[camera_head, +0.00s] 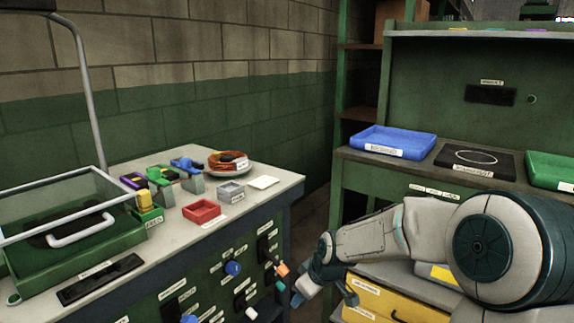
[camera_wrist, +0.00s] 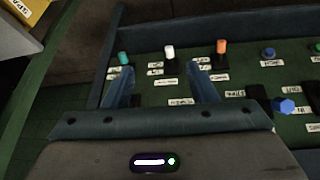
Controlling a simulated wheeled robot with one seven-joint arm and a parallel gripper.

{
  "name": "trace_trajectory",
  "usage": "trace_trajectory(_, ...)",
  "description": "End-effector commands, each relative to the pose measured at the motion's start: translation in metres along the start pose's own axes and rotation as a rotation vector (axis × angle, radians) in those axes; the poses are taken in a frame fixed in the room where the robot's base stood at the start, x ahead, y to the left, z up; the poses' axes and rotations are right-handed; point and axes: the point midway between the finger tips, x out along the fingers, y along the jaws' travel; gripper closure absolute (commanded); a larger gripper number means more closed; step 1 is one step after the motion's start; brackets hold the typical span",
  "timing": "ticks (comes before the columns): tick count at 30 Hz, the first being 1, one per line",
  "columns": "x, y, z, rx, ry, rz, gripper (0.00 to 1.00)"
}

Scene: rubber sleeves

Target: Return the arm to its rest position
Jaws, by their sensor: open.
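My arm (camera_head: 365,238) reaches left from the right side of the head view, in front of the green workbench. My gripper (camera_head: 325,296) hangs low at the front right corner of the left bench. In the wrist view, my gripper's two blue fingers (camera_wrist: 158,85) stand apart with nothing between them. Beyond them is the bench's green front panel (camera_wrist: 190,130) with an orange knob (camera_wrist: 221,47), a white knob (camera_wrist: 169,51) and a teal knob (camera_wrist: 123,58). I cannot tell how far the fingertips are from the panel.
The left bench top (camera_head: 255,205) holds a red tray (camera_head: 202,211), a grey tray (camera_head: 231,192), a coiled orange cable (camera_head: 228,160) and a clear-lidded green box (camera_head: 75,245). The right workbench holds a blue tray (camera_head: 393,141) and a green tray (camera_head: 552,169). A yellow drawer (camera_head: 385,303) sits below my arm.

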Motion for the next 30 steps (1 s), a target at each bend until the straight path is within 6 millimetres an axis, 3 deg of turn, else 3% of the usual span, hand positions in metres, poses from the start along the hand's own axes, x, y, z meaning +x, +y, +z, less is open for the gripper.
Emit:
trace_trajectory(1, -0.035, -0.005, -0.001, 0.02, -0.043, 0.026, 0.48)
trace_trajectory(9, -0.163, -0.027, 0.032, 0.244, -0.202, 0.154, 0.48)
trace_trajectory(18, -0.304, -0.062, 0.066, 0.567, -0.229, 0.247, 0.48)
trace_trajectory(21, -0.337, -0.075, 0.077, 0.663, -0.219, 0.249, 0.48)
trace_trajectory(24, -0.357, -0.085, 0.087, 0.736, -0.21, 0.241, 0.48)
trace_trajectory(30, -0.369, -0.095, 0.096, 0.799, -0.203, 0.229, 0.48)
